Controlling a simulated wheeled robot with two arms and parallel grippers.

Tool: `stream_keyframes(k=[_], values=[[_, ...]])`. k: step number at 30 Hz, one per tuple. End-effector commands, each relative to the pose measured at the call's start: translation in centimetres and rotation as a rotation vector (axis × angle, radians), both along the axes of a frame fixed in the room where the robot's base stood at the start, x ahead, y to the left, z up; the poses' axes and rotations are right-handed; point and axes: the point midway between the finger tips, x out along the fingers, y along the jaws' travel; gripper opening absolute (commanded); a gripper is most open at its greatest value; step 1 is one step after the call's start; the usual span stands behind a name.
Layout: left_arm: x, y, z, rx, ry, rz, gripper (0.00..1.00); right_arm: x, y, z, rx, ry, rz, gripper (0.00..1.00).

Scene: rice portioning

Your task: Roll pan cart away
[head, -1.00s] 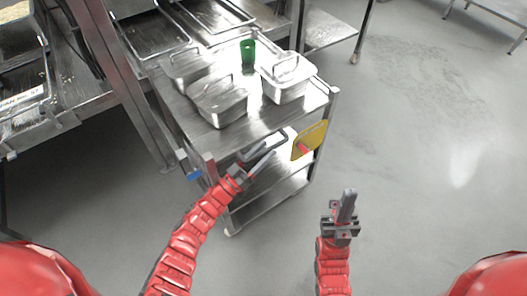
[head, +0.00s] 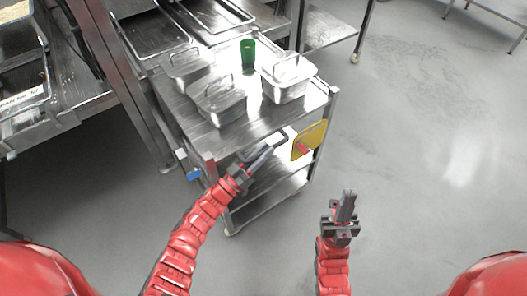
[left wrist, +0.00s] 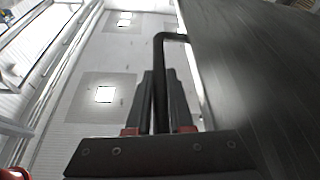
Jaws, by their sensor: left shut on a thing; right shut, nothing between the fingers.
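The pan cart (head: 222,146) is a steel trolley with a top shelf and lower shelves, standing in the middle of the head view. Lidded steel pans (head: 286,80) and a green cup (head: 248,53) stand on its top. My left gripper (head: 262,157) is at the cart's near end, shut on the dark bar handle (head: 279,136). In the left wrist view the handle (left wrist: 172,37) runs between the fingers and bends at its top. My right gripper (head: 346,204) is shut and empty, apart from the cart, over the floor at right.
A steel rack (head: 140,100) with trays stands close at the cart's left and far side. A yellow sign (head: 309,140) hangs on the cart's right near side. A table leg (head: 364,32) stands behind. The grey floor (head: 430,160) to the right is clear.

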Motion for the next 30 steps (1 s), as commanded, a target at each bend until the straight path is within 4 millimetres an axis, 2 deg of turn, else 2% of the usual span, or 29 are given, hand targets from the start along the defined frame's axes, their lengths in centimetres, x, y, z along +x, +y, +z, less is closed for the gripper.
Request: stream_keyframes(k=[23, 30], values=[[0.05, 0.06, 0.02, -0.001, 0.0, 0.002, 0.0, 0.0, 0.0, 0.0, 0.0, 0.0, 0.0, 0.0], [0.76, -0.9, -0.01, -0.002, -0.001, 0.001, 0.0, 0.0, 0.0, -0.42, 0.0, 0.0, 0.0, 0.0]])
